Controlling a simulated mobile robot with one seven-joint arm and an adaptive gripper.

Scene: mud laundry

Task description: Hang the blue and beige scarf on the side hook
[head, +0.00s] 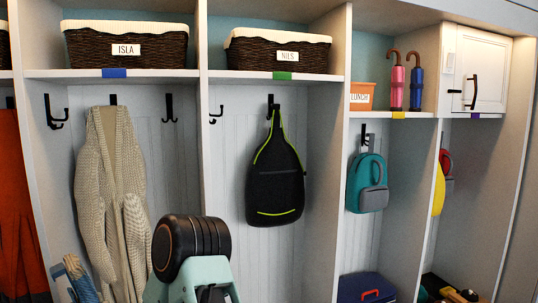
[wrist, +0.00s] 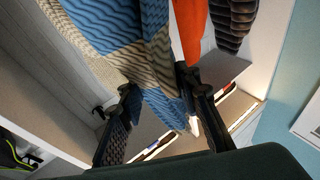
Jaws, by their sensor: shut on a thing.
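The blue and beige scarf (wrist: 155,70) hangs between the two black fingers of my gripper (wrist: 157,88) in the wrist view, and my gripper is shut on it. Its folds hide the contact. Part of the scarf (head: 84,284) shows at the lower left of the head view, below the Isla cubby's hooks. That cubby has a black hook at the left side (head: 53,112) and another at the right (head: 169,108). Both are bare. A beige knitted cardigan (head: 128,190) hangs from the hook between them.
A basket labelled Isla (head: 126,47) stands on the shelf above. Dividers (head: 203,150) separate the cubbies. A black bag (head: 275,180) hangs in the neighbouring cubby, and an orange garment (head: 15,200) is at the far left. My arm covers the lower middle.

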